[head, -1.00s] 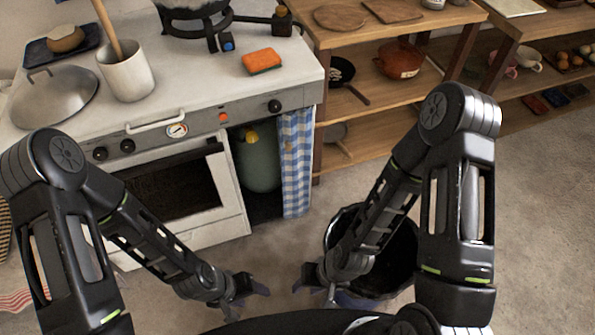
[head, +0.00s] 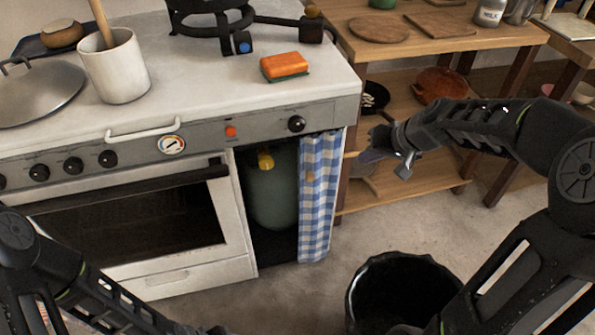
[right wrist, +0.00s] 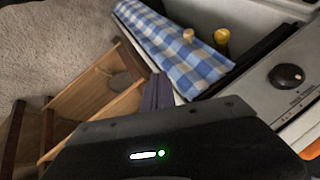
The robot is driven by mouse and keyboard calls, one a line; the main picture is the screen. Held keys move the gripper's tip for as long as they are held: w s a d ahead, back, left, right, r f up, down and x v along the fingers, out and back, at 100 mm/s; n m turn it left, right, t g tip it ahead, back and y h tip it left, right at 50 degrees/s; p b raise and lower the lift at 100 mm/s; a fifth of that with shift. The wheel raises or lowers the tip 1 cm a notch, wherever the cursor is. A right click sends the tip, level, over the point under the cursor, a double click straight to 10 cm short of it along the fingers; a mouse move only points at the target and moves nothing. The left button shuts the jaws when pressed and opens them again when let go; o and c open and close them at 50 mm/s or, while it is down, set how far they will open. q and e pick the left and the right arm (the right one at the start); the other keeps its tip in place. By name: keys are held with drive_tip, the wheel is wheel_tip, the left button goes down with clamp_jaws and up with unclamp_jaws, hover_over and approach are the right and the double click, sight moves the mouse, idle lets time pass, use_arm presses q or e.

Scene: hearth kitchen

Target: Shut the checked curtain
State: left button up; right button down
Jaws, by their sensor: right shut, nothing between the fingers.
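The blue-and-white checked curtain (head: 319,205) hangs bunched at the right side of the open bay under the stove top. A small wooden knob (head: 310,176) shows on it. The green gas cylinder (head: 272,195) with a yellow valve stands uncovered to its left. My right gripper (head: 377,151) is shut and empty, to the right of the curtain and apart from it. The right wrist view shows the curtain (right wrist: 172,48) and the knob (right wrist: 188,35) beyond the shut fingers (right wrist: 157,92). Only a tip of my left gripper (head: 215,331) shows at the bottom edge; its jaws are unclear.
The white stove (head: 150,220) has knobs and a rail along its front. A wooden shelf unit (head: 400,195) with pans stands right of the curtain, close to my right gripper. A black bin (head: 375,270) stands on the floor in front. Floor below the curtain is clear.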

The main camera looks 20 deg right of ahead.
drive_tip(key=shift+s+a+n+g+y, duration=0.25)
drive_tip(key=shift+s+a+n, duration=0.1)
drive_tip(key=shift+a, duration=0.2)
drive_tip(key=shift+s+a+n+g+y, duration=0.15)
drive_tip(key=shift+s+a+n+y, duration=0.15)
drive_tip(key=shift+a, duration=0.2)
drive_tip(key=shift+f, duration=0.15)
drive_tip(key=b, duration=0.2)
approach(324, 175)
drive_tip(key=s+a+f, duration=0.1)
drive_tip(key=f, duration=0.1)
drive_tip(key=a, duration=0.1)
drive_tip(key=w+a, duration=0.1)
drive_tip(key=a, duration=0.2)
drive_tip(key=shift+w+f+p, duration=0.25)
drive_tip(key=shift+f+p, duration=0.1)
drive_tip(key=shift+p, duration=0.05)
drive_tip(key=shift+a, duration=0.1)
